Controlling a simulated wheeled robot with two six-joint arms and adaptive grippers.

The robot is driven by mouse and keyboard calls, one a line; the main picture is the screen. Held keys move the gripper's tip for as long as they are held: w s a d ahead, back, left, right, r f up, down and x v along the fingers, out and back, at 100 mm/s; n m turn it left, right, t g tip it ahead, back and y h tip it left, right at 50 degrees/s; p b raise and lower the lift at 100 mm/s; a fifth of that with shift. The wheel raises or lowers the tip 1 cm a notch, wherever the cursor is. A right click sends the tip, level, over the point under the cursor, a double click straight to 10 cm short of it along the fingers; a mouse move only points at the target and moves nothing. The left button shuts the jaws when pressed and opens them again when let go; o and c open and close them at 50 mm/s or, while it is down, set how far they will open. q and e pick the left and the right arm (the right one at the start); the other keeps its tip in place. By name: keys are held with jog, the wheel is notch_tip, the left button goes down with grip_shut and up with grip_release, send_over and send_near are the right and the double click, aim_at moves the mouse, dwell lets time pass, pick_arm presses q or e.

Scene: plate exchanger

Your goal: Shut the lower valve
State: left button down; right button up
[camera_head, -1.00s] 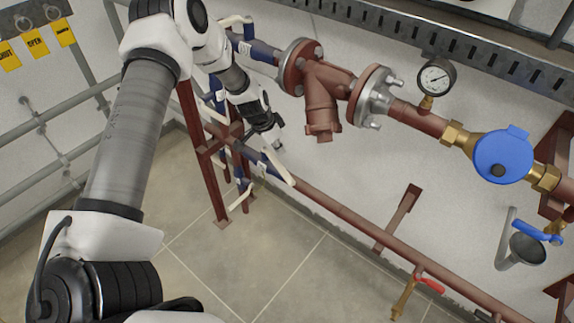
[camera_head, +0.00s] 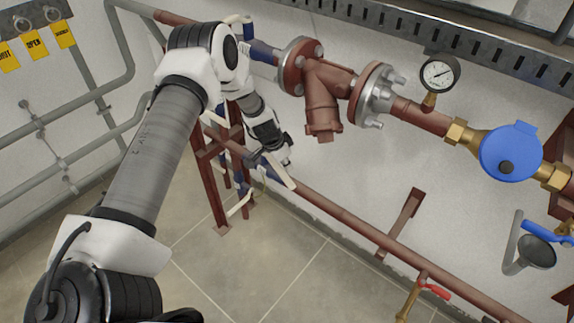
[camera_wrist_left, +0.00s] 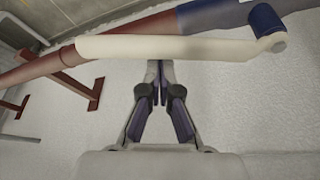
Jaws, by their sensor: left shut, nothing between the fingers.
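The lower valve has a blue body (camera_wrist_left: 210,15) on the lower red-brown pipe and a long cream lever (camera_wrist_left: 150,47). The lever (camera_head: 281,173) also shows in the head view, lying at a shallow angle to the pipe. In the left wrist view the lever crosses in front of my left gripper (camera_wrist_left: 158,66), whose fingers are together with nothing between them. The fingertips are close to the lever's side; I cannot tell whether they touch. In the head view my left gripper (camera_head: 286,160) is just beside the lever, and the arm partly hides the valves behind it. My right gripper is out of view.
The upper pipe carries a red strainer (camera_head: 323,105), a pressure gauge (camera_head: 438,74) and a blue meter (camera_head: 510,152). A red-handled tap (camera_head: 432,288) hangs from the lower pipe at the right. A red-brown stand (camera_head: 205,175) is left of the gripper. The tiled floor (camera_head: 285,260) is clear.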

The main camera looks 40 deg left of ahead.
pick_arm(q)
jog(key=s+a+m+g+h+b, duration=0.2)
jog(key=s+a+m+g+b, duration=0.1)
jog(key=s+a+m+b, duration=0.5)
jog(key=a+m+b, duration=0.2)
jog(key=m+b, duration=0.2)
jog(key=shift+s+a, duration=0.35)
jog(key=shift+a, duration=0.05)
dwell(0.7)
jog(key=v, duration=0.7)
jog(key=shift+a+r, duration=0.15)
jog(key=shift+r, duration=0.05)
jog(key=shift+w, duration=0.1)
